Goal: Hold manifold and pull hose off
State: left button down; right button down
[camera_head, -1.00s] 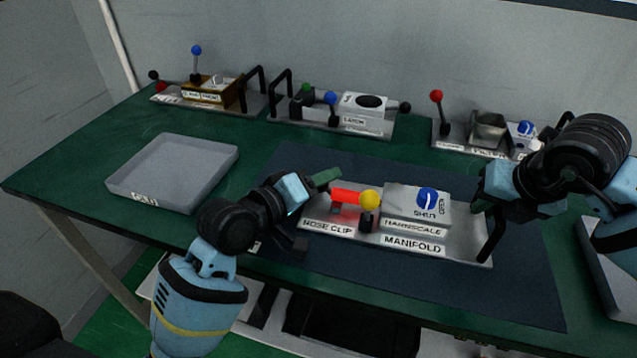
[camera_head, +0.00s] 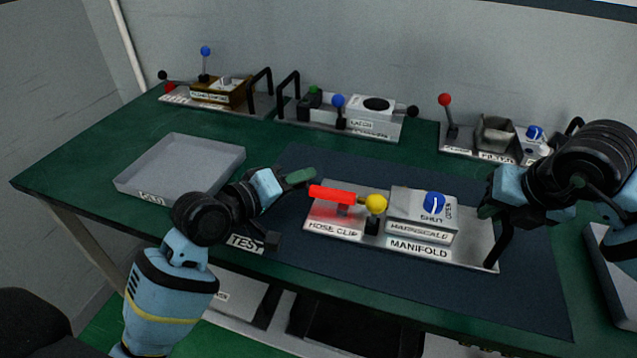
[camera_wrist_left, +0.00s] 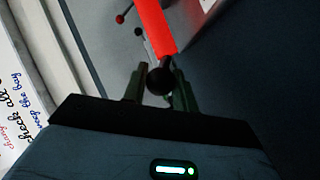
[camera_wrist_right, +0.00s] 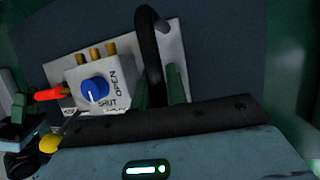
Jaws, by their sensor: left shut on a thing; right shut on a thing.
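The manifold (camera_head: 470,245) is a light plate with a grey block and a blue knob (camera_head: 434,203) whose white mark points toward SHUT. A red hose (camera_head: 332,194) lies level at its left, with a short grey length between its right end and the block. My right gripper (camera_wrist_right: 160,90) is shut on the manifold's black handle (camera_wrist_right: 151,40).
A grey tray (camera_head: 180,165) stands at the left and another tray edge (camera_head: 610,265) at the right. Several fixtures with levers line the back, including a latch unit (camera_head: 372,112). A dark mat (camera_head: 545,290) lies under the manifold.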

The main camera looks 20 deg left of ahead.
pick_arm(q)
jog(key=shift+a+f, duration=0.25)
jog(key=shift+a, duration=0.1)
pick_arm(e)
jog(key=shift+d+f, duration=0.35)
jog(key=shift+f, duration=0.15)
pick_arm(q)
jog(key=c, duration=1.1)
grip_release()
jog(key=shift+a, duration=0.1)
pick_arm(e)
jog(key=shift+s+a, duration=0.1)
jog(key=shift+a, duration=0.05)
pick_arm(q)
jog(key=shift+r, duration=0.1)
jog(key=shift+s, duration=0.15)
jog(key=v, duration=1.2)
jog(key=shift+r, duration=0.1)
jog(key=shift+d, duration=0.25)
pick_arm(e)
jog(key=c, duration=1.3)
grip_release()
jog(key=shift+r, duration=0.25)
